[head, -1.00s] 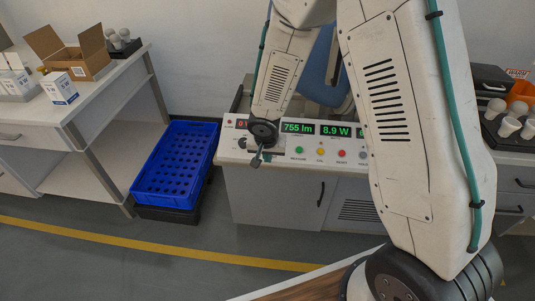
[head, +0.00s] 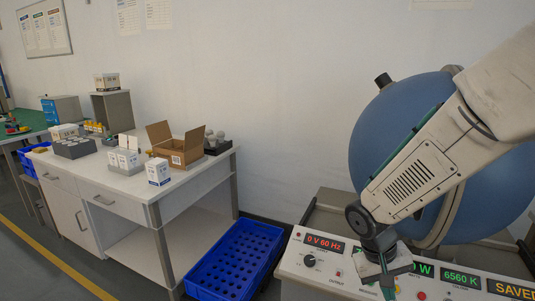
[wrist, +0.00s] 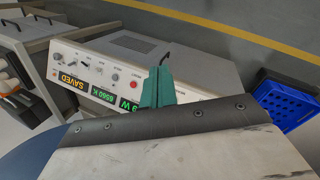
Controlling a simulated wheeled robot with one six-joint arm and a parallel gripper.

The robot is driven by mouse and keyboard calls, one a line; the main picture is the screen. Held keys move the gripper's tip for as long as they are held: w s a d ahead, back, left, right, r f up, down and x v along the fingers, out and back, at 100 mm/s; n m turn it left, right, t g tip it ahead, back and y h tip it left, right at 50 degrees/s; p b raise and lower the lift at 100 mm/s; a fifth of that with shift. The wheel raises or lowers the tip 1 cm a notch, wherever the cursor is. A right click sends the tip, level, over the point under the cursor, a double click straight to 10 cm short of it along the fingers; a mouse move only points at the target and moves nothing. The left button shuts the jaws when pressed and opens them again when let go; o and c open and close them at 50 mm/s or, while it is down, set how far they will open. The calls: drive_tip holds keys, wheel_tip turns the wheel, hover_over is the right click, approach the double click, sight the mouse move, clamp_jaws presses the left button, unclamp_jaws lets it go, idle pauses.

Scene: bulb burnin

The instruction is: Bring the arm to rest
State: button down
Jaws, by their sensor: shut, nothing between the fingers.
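My arm comes in from the right in the head view, in front of the large blue sphere (head: 385,135). My gripper (head: 387,285) points down over the control panel (head: 340,277) and hides part of its displays. In the wrist view my gripper's green fingers (wrist: 157,75) are together, with nothing between them. The panel also shows there, upside down (wrist: 110,72). Its readouts show "0 V 60 Hz", "6560 K" and "SAVED". I cannot tell how far the fingertips are above the panel.
A blue perforated crate (head: 238,262) stands on the floor between the panel and a white table (head: 130,188). The table bears an open cardboard box (head: 178,147), small white cartons (head: 158,172) and a dark tray with bulbs (head: 216,142). A yellow floor line (head: 45,262) runs at left.

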drive_tip(key=s+r+t+y, duration=0.2)
drive_tip(key=s+r+y, duration=0.1)
drive_tip(key=s+r, duration=1.4)
drive_tip(key=shift+s+a+r+t+y, duration=0.2)
drive_tip(key=shift+r+t+y, duration=0.1)
drive_tip(key=shift+r+y, duration=0.15)
idle(1.0)
